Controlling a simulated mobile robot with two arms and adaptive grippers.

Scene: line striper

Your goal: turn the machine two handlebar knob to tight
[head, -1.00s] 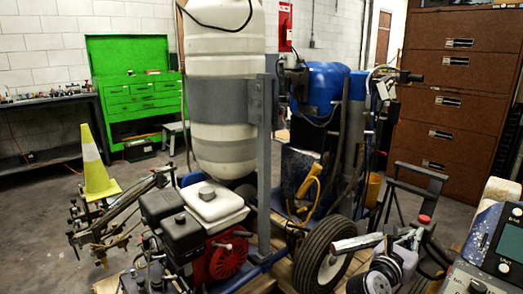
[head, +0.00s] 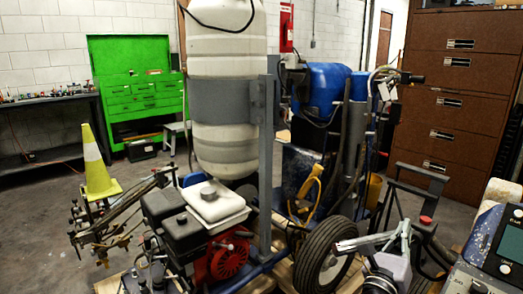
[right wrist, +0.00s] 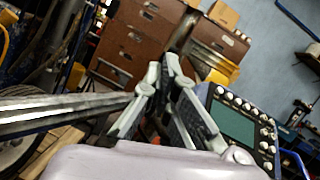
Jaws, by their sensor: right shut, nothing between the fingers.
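My right gripper (head: 404,226) is at the lower right of the head view, with its fingers pointing up and away. In the right wrist view its fingertips (right wrist: 169,66) meet, with nothing between them. A metal handlebar tube (head: 358,243) runs just left of the fingers; in the right wrist view the tube (right wrist: 60,110) comes in from the left and ends beside the left finger. A red-topped knob (head: 426,220) shows right of the gripper on a dark frame; I cannot tell whether it is the handlebar knob. My left gripper is not in view.
A control console (head: 497,245) with a screen stands close at the right; it also fills the right of the wrist view (right wrist: 238,122). A black tire (head: 323,254) and the red-engined striper (head: 228,257) stand left. Brown cabinets (head: 455,90) are behind.

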